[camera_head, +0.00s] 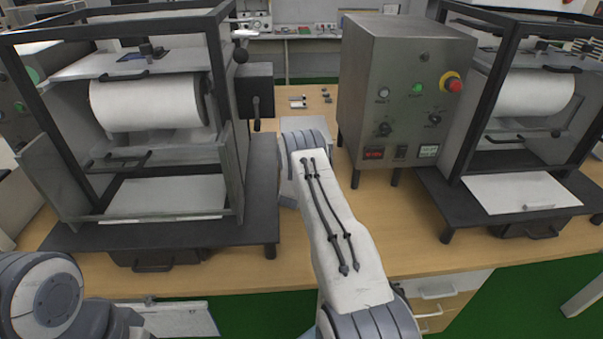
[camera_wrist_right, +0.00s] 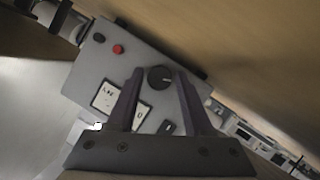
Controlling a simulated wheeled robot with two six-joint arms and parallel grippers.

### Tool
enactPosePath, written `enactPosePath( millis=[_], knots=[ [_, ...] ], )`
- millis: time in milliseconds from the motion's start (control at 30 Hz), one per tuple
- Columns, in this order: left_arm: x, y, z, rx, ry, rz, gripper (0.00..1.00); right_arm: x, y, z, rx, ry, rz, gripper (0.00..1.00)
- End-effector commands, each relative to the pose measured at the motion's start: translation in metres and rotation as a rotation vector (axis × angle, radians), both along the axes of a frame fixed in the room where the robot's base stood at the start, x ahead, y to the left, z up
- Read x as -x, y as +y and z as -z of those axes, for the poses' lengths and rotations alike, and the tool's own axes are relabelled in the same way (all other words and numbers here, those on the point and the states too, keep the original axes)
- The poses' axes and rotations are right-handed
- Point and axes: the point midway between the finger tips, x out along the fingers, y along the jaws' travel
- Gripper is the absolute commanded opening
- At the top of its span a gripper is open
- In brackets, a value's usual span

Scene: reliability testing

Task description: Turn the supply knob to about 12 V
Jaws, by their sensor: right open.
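In the right wrist view a dark round knob (camera_wrist_right: 161,80) with a light mark sits on the grey face of the supply (camera_wrist_right: 92,70). My right gripper (camera_wrist_right: 159,73) is open, and its two fingers point toward that face. The knob appears between the fingertips; I cannot tell whether they touch it. Two white meter panels are on the face, one (camera_wrist_right: 107,96) left of the fingers and one (camera_wrist_right: 141,115) partly covered by a finger. Their readings are too blurred to tell. In the head view my right arm hides its gripper and the knob. My left gripper is out of view.
A grey control box (camera_head: 400,75) with knobs and a red button (camera_head: 455,85) stands right of my right arm. Framed roller machines stand at left (camera_head: 150,104) and right (camera_head: 530,95). Small parts (camera_head: 297,102) lie on the wooden table (camera_head: 420,240) behind the arm.

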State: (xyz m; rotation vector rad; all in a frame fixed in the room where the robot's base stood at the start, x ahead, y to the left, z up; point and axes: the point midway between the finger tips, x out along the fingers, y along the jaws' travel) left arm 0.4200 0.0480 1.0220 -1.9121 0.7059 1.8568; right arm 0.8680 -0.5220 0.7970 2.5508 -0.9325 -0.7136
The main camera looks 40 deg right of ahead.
Motion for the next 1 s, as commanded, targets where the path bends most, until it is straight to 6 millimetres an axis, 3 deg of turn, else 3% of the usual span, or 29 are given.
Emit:
enactPosePath(
  millis=[67, 200, 567, 1000],
  knots=[
    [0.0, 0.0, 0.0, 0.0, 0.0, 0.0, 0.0, 0.0, 0.0, 0.0, 0.0, 0.0, 0.0, 0.51],
    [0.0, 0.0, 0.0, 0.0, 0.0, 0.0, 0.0, 0.0, 0.0, 0.0, 0.0, 0.0, 0.0, 0.0],
    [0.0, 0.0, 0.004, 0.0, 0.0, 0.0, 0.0, 0.0, -0.001, -0.001, -0.035, -0.024, 0.002, 0.0],
    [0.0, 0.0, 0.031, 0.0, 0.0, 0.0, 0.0, 0.002, -0.004, 0.0, -0.308, -0.192, 0.001, 0.0]
  ],
)
